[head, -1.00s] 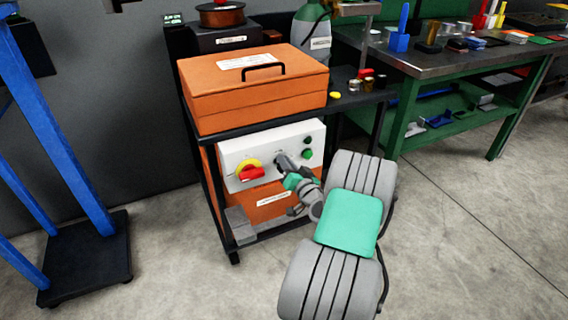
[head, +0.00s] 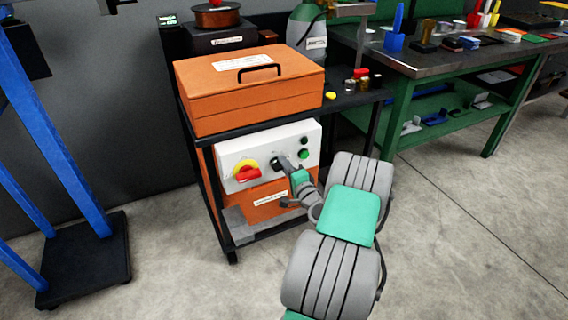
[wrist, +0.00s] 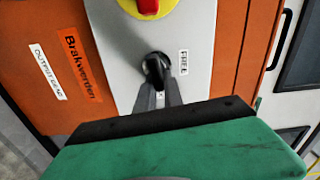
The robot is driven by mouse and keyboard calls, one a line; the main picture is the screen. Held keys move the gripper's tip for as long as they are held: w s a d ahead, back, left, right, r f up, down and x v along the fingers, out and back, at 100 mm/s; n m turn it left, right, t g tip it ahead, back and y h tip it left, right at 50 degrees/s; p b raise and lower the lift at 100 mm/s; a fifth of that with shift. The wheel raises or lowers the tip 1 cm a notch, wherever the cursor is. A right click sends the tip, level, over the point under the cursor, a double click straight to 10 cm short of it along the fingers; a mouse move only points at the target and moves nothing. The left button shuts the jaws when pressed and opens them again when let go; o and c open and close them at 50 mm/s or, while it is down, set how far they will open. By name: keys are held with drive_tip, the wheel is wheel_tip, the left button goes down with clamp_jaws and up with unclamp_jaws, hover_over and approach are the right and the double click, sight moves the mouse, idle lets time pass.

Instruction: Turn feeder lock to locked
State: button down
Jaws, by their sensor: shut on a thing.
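The feeder lock is a small black knob (wrist: 154,66) on a pale control panel (head: 232,152), under the orange box on the cart. In the wrist view a white label reading FREE (wrist: 183,62) sits just right of the knob. My gripper (wrist: 158,88) is shut on the knob, with its two grey fingers on either side of its lower part. In the head view my gripper (head: 286,164) reaches the panel from the lower right. It mostly hides the knob there, and the knob's exact pointing angle is hard to read.
A red rotary handle on a yellow disc (head: 247,171) is close to the left of the knob. An orange case (head: 250,88) rests on the cart above. A blue frame (head: 55,140) stands at left; floor at right is clear.

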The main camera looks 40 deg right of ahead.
drive_tip(key=shift+m, duration=0.6)
drive_tip(key=shift+f, duration=0.1)
drive_tip(key=c, duration=1.5)
unclamp_jaws()
drive_tip(key=shift+o, duration=0.2)
drive_tip(key=v, duration=0.7)
drive_tip(key=shift+s+p, duration=0.4)
drive_tip(key=shift+p, duration=0.05)
drive_tip(key=shift+a, duration=0.15)
